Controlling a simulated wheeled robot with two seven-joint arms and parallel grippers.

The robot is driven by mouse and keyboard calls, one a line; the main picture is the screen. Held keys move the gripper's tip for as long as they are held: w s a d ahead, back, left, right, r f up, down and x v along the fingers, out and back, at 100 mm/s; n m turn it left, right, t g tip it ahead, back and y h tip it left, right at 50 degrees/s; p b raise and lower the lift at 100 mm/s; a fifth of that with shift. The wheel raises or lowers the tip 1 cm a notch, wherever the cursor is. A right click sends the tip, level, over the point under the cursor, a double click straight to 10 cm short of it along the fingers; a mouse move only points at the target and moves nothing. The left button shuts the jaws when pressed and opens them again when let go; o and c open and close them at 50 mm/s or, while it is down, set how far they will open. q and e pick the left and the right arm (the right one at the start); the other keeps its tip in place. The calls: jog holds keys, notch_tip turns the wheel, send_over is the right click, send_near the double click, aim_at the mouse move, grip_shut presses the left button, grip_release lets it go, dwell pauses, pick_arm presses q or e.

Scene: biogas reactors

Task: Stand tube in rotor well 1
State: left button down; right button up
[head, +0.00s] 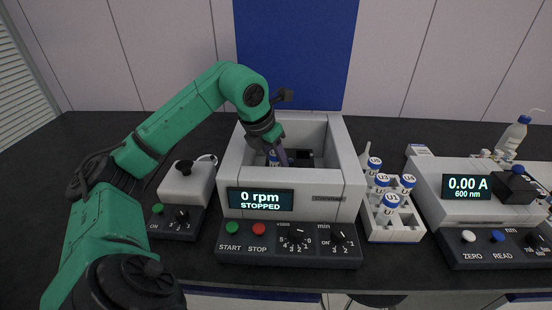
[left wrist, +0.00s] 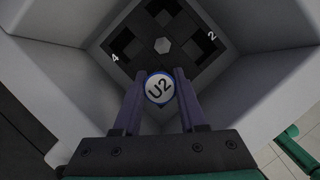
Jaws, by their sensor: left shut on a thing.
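My left gripper (head: 281,153) is inside the open chamber of the centrifuge (head: 341,170), shut on a tube. The tube's blue-rimmed white cap reads U2 in the left wrist view (left wrist: 160,88), between the two purple fingers (left wrist: 160,98). The tube shows partly in the head view (head: 273,157). The dark rotor (left wrist: 163,45) has a pale hex hub and square wells, with numbers 4 and 2 visible. The tube is on the near side of the hub, between those two numbers. Its lower end and what lies under it are hidden. My right gripper is out of view.
The centrifuge display (head: 261,200) reads 0 rpm, STOPPED. A white rack (head: 395,234) with several capped tubes stands to its right. A photometer (head: 468,205) is farther right, and a small knobbed device (head: 187,183) stands left. The chamber walls closely surround my gripper.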

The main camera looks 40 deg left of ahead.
pick_arm(q)
jog(key=shift+f, duration=0.15)
jog(key=c, duration=0.5)
grip_release()
jog(key=shift+o, duration=0.2)
jog(key=shift+s+r, duration=0.1)
jog(key=shift+r, duration=0.45)
jog(key=p+v, duration=0.2)
jog(key=v, duration=0.9)
jog(key=shift+r+p, duration=0.2)
jog(key=shift+p, duration=0.1)
